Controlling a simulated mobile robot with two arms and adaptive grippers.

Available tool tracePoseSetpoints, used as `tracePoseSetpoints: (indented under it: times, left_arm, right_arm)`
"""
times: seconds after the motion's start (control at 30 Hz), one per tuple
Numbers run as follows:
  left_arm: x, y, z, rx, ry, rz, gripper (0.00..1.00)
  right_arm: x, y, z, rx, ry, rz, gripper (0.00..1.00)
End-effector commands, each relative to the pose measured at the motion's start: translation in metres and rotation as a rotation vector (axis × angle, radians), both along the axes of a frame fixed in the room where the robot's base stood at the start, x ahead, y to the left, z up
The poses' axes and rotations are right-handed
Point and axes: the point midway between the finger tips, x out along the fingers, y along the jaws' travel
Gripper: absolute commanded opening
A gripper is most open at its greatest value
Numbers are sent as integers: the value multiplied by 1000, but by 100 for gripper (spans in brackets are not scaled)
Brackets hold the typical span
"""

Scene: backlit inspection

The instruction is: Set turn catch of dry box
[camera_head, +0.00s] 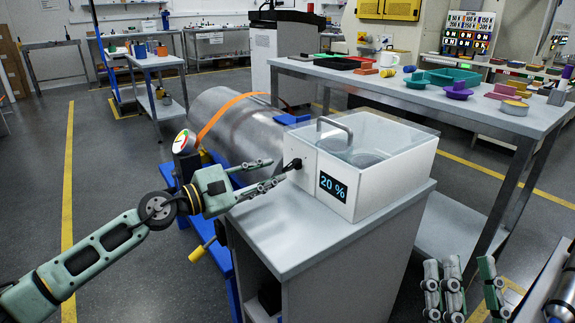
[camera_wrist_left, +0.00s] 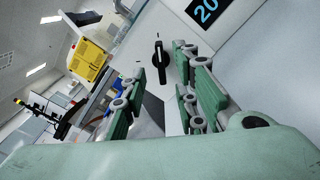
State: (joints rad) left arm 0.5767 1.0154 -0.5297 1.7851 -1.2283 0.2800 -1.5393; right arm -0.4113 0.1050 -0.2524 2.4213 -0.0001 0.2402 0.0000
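The dry box (camera_head: 386,182) is white with a clear lid (camera_head: 372,135), a grey handle and a "20 %" display (camera_head: 332,187). It stands on a grey cabinet top. Its turn catch (camera_head: 293,165) is a small black knob on the left face; it also shows in the left wrist view (camera_wrist_left: 159,54), its bar pointing roughly up and down in that tilted picture. My left gripper (camera_head: 275,172) is open, its fingers pointing at the catch. In the left wrist view, the catch shows between the fingers, apparently just beyond them. My right gripper (camera_head: 469,263) is open and empty at the lower right.
A metal cylinder (camera_head: 228,125) with an orange strap lies on a blue stand behind my left gripper. A round gauge (camera_head: 184,142) is close to my left wrist. A long table (camera_head: 420,96) with trays and a mug stands behind the box. The cabinet top (camera_head: 290,230) is clear in front.

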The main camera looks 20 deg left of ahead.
Motion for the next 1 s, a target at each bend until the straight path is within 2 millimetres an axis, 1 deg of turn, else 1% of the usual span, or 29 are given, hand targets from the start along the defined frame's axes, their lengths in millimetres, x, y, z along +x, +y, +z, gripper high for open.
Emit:
tracePoseSetpoints:
  times: [0.03, 0.1, 0.2, 0.3, 0.43, 0.7, 1.0]
  left_arm:
    - [7, -6, 3, -5, -2, -1, 27]
    - [16, -13, 3, -4, -2, -2, 27]
    - [27, -21, 2, -3, -1, -1, 27]
    - [35, -28, 1, -2, 0, -1, 27]
    - [40, -32, 1, -1, 0, -2, 27]
    - [41, -32, 0, -1, 1, -1, 26]
    - [41, -32, 0, -1, 1, -1, 0]
  right_arm:
    - [4, 0, -4, -10, 33, -2, 40]
    - [9, 1, -11, -23, 76, -4, 40]
    - [14, 1, -19, -35, 120, -7, 40]
    - [17, 1, -23, -41, 141, -8, 40]
    - [18, 1, -26, -45, 158, -9, 40]
    - [19, 1, -27, -46, 160, -9, 40]
    - [19, 2, -27, -46, 160, -9, 40]
